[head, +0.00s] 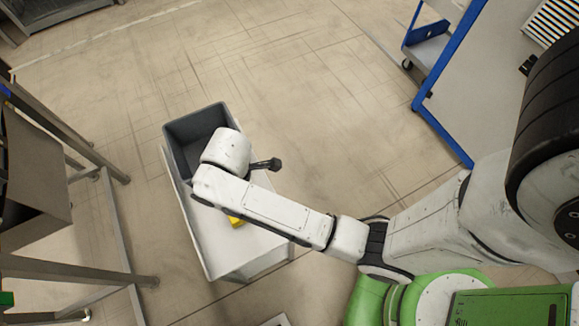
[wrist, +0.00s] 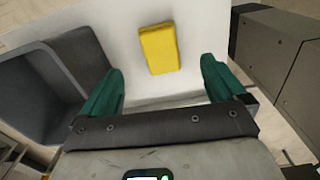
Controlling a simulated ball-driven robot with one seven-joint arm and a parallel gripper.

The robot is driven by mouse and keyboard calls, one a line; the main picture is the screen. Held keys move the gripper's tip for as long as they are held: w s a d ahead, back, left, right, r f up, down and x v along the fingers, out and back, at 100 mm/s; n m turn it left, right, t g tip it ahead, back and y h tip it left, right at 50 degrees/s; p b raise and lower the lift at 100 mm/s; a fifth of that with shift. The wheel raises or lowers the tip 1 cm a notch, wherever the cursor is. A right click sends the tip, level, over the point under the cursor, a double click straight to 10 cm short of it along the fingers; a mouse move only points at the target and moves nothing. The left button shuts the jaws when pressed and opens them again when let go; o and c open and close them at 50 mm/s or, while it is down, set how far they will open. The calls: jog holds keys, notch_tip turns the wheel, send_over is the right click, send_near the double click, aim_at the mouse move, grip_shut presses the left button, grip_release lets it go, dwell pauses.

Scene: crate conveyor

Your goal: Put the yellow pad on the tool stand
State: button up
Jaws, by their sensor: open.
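The yellow pad (wrist: 158,49) lies flat on a white table top (wrist: 205,20), beside a grey crate. In the head view the yellow pad (head: 236,221) is mostly hidden under my arm, with only a small part showing. My gripper (wrist: 162,85), with green fingers, is open and empty. In the wrist view the pad lies ahead of the gap between the fingers, apart from them. In the head view my arm reaches over the white table (head: 215,250) and the fingers are hidden. I cannot make out the tool stand for certain.
The grey crate (head: 173,140) stands at the table's far end; it also shows in the wrist view (wrist: 38,58). A metal frame (head: 110,235) stands to the left. A blue-framed cart (head: 440,125) stands at the upper right. The floor between is clear.

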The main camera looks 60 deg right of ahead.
jog(key=s+d+r+m, duration=0.2)
jog(key=s+d+m, duration=0.1)
jog(key=s+m, duration=0.2)
jog(key=s+d+r+m+t, duration=0.1)
jog(key=s+d+r+m, duration=0.1)
jog(key=s+m, duration=0.3)
jog(key=s+d, duration=0.1)
jog(key=s, duration=0.3)
jog(key=shift+s+r+m, duration=0.15)
jog(key=shift+s+m, duration=0.15)
